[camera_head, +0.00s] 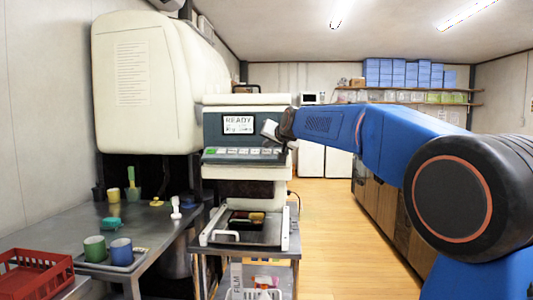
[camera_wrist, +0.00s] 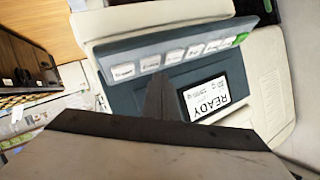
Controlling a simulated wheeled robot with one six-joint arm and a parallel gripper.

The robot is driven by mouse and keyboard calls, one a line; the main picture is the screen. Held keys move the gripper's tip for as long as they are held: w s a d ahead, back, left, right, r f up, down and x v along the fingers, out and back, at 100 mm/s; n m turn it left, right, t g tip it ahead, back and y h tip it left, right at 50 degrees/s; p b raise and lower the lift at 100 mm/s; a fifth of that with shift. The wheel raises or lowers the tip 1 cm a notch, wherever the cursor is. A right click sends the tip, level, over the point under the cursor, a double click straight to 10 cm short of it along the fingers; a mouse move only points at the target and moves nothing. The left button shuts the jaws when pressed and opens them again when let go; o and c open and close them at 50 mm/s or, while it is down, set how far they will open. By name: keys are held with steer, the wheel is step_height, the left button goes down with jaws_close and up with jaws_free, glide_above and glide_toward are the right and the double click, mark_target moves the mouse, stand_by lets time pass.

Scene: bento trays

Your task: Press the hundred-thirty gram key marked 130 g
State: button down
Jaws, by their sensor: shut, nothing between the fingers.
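The sealing machine's control panel (camera_head: 243,130) carries a display reading READY (camera_head: 238,123) and, below it, a row of pale keys (camera_head: 243,151) with a green key (camera_head: 212,150) at the left end. In the wrist view the panel is upside down, with the key row (camera_wrist: 174,54) and the green key (camera_wrist: 238,39) at the right end. The key labels are too small to read, so I cannot tell which is 130 g. My gripper (camera_head: 268,130) is shut and empty, close to the panel's right part. In the wrist view its fingers (camera_wrist: 160,98) point at the panel beside the display (camera_wrist: 208,98).
A tray holder (camera_head: 245,228) with food sits under the panel. Wooden floor (camera_head: 335,240) is clear to the right.

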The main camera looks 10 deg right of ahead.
steer(key=shift+w+f, duration=0.2)
steer(key=shift+f, duration=0.15)
steer(key=shift+w+d+f, duration=0.1)
steer(key=shift+w+f, duration=0.1)
steer(key=shift+f, duration=0.2)
stand_by(1.0)
steer(key=shift+r, duration=0.15)
steer(key=shift+s+r, duration=0.4)
steer(key=shift+r, duration=0.2)
steer(key=shift+r, duration=0.1)
steer(key=r, duration=0.1)
steer(key=s+r, duration=0.1)
steer(key=s+a+r, duration=0.1)
steer(key=r, duration=0.1)
steer(key=shift+s+r, duration=0.1)
steer(key=shift+s, duration=0.1)
stand_by(0.5)
stand_by(0.4)
